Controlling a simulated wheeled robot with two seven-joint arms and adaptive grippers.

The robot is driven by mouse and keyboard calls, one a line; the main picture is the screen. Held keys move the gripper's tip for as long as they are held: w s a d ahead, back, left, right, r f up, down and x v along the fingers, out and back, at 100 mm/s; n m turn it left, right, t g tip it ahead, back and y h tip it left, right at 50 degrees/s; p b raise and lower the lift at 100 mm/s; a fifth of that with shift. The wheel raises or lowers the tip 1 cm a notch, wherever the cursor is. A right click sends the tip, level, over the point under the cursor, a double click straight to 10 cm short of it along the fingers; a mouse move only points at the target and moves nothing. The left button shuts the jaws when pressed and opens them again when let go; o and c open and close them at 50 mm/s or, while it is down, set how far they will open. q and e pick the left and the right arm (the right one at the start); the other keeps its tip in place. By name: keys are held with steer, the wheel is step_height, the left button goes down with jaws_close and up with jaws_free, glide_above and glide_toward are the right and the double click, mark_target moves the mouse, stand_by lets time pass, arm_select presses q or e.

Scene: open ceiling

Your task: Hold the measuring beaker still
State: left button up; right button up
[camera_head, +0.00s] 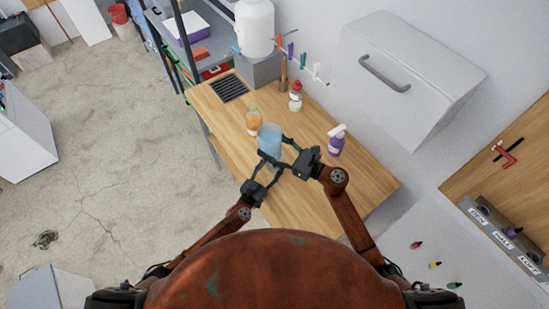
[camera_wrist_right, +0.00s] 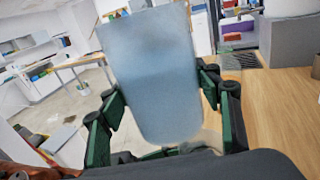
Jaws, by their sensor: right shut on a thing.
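The measuring beaker (camera_head: 270,138) is a clear, light blue vessel over the wooden worktop. My right gripper (camera_head: 283,153) is shut on it from the right. In the right wrist view the beaker (camera_wrist_right: 155,75) fills the middle, slightly tilted in the picture, between the green fingers of the right gripper (camera_wrist_right: 165,125). My left gripper (camera_head: 262,168) is at the beaker's lower near side, with its fingers apart; whether it grips the beaker is unclear. The beaker's base is partly hidden by the grippers, so I cannot tell if it touches the worktop.
An orange-filled bottle (camera_head: 254,122) stands close behind the beaker on the left. A red-capped jar (camera_head: 295,97) is further back, and a purple spray bottle (camera_head: 336,143) stands to the right. The worktop (camera_head: 290,205) is bare toward me.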

steer(key=s+a+f, duration=0.4)
steer(key=s+f, duration=0.1)
steer(key=s, duration=0.3)
steer(key=shift+s+a, duration=0.2)
steer(key=shift+s, duration=0.2)
steer(key=shift+r+m, duration=0.1)
steer(key=shift+m, duration=0.2)
steer(key=shift+w+d+f+m+g, duration=0.1)
steer(key=shift+w+d+m, duration=0.2)
steer(key=shift+m, duration=0.65)
steer(key=shift+w+d+f+m+g, duration=0.1)
steer(key=shift+w+m, duration=0.3)
steer(key=shift+m, duration=0.5)
steer(key=shift+w+d+m+g, duration=0.15)
steer(key=shift+w+m, duration=0.2)
steer(key=shift+m, duration=0.6)
steer(key=shift+w+d+m, duration=0.1)
steer(key=shift+w+m, duration=0.15)
steer(key=shift+m, duration=0.25)
steer(key=shift+f+m, duration=0.2)
steer(key=shift+m, duration=0.6)
steer(key=shift+r+m, duration=0.65)
steer(key=shift+m, duration=0.15)
